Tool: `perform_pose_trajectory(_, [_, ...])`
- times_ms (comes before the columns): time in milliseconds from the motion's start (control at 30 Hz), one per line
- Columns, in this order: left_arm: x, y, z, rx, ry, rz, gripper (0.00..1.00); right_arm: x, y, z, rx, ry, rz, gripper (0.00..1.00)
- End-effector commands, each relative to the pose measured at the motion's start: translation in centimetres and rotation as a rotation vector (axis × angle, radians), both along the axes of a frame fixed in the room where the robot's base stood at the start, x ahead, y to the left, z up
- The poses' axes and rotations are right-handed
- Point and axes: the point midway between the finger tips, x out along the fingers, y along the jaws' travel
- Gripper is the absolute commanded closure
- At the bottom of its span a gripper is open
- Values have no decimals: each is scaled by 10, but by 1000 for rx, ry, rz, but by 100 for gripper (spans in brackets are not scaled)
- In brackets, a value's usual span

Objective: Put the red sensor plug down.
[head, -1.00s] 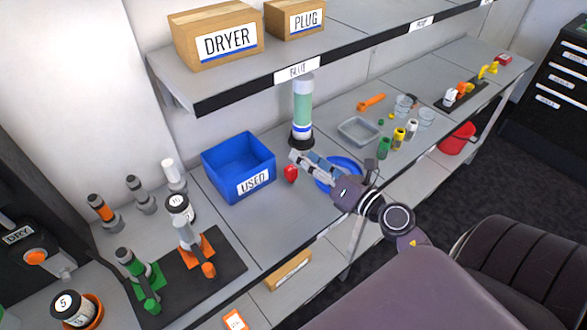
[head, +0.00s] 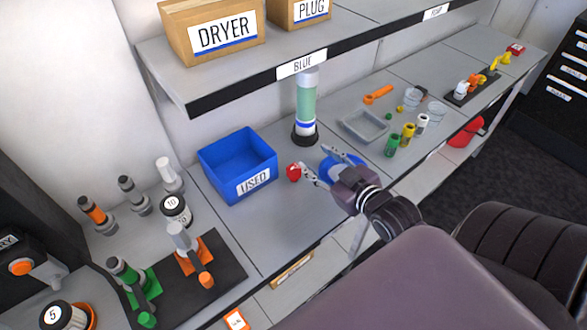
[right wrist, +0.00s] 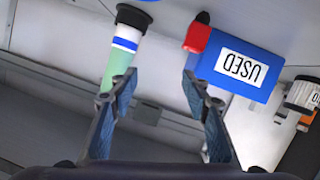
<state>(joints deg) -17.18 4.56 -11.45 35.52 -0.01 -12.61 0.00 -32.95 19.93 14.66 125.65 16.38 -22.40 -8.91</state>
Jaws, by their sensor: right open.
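The red sensor plug (head: 293,172) is on the grey bench, just right of the blue USED bin (head: 222,166). In the right wrist view the red plug (right wrist: 197,38) shows beside the bin, beyond one fingertip. My right gripper (head: 318,161) is open with its fingers spread and nothing between them. One finger ends close to the plug in the head view; I cannot tell whether they touch. The right wrist view also shows the open jaws (right wrist: 157,78). My left gripper is not in view.
A tall green and white column (head: 306,108) stands behind the gripper. A blue round dish (head: 338,161) is partly hidden by the gripper. A grey tray (head: 364,126) and several small coloured fittings lie to the right.

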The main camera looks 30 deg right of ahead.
Motion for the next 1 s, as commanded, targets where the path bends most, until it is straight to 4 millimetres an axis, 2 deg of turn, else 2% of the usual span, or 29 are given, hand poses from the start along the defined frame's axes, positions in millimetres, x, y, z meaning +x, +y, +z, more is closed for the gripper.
perform_pose_trajectory(100, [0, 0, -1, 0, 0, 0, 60, -7, 20, -14, 164, 58, 15, 56])
perform_pose_trajectory(300, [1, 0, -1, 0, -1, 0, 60, -10, 37, -23, 284, 100, 29, 56])
perform_pose_trajectory(667, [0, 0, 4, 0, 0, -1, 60, 15, 38, -35, 287, 102, 29, 56])
perform_pose_trajectory(1000, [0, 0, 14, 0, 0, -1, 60, 47, 37, -59, 288, 99, 28, 56])
